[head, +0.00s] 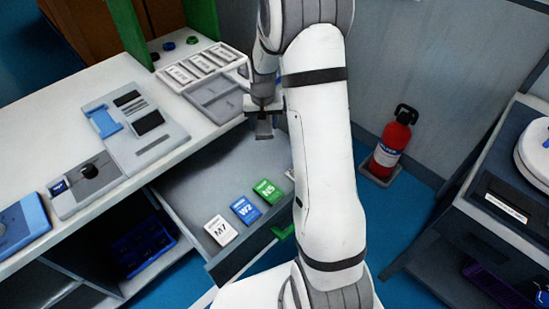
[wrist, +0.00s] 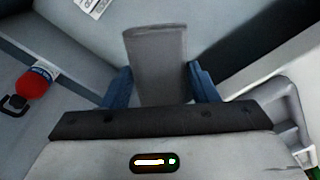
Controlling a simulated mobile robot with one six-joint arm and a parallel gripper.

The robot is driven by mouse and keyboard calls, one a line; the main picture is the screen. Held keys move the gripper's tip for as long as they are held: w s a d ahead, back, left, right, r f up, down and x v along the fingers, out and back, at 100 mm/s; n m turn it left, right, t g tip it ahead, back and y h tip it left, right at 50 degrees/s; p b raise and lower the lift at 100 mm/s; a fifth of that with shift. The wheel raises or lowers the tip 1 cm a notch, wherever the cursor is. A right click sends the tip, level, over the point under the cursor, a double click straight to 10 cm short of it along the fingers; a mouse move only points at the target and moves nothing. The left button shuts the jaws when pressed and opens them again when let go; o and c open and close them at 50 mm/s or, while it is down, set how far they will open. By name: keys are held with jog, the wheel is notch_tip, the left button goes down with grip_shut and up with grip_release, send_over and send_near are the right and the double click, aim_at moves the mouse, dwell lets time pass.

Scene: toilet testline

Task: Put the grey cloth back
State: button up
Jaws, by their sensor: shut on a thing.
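The grey cloth (wrist: 156,62) is a flat, stiff-looking grey piece between the blue fingers of my gripper (wrist: 160,88) in the wrist view. In the head view it hangs below my gripper (head: 263,106) as a small dark grey piece (head: 264,129). My gripper is shut on it, above the far part of an open grey drawer (head: 190,180), near the counter's right edge. The cloth looks clear of the drawer floor, but the exact height is hard to tell. My arm hides the drawer's right end.
The drawer holds a white M7 card (head: 221,230), a blue W2 card (head: 245,210) and a green N5 card (head: 267,191). A grey tray (head: 216,98) sits on the white counter (head: 60,120). A red fire extinguisher (head: 392,145) stands right of my arm. A dark cart (head: 470,205) is farther right.

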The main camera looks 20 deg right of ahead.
aim_at(274, 154)
jog(key=d+f+m+b, duration=0.1)
jog(key=f+m+b, duration=0.2)
jog(key=f+b, duration=0.1)
jog(key=w+d+f+m+b, duration=0.1)
jog(key=f+m+b, duration=0.2)
jog(key=f, duration=0.3)
jog(key=w+d+f+m+h+b, duration=0.1)
jog(key=d+f+m+b, duration=0.1)
jog(key=f+m+b, duration=0.2)
notch_tip(274, 154, down, 2)
jog(key=shift+w+f+g+b, duration=0.1)
jog(key=shift+g+b, duration=0.2)
jog(key=shift+b, duration=0.35)
jog(key=shift+f, duration=0.2)
jog(key=o, duration=1)
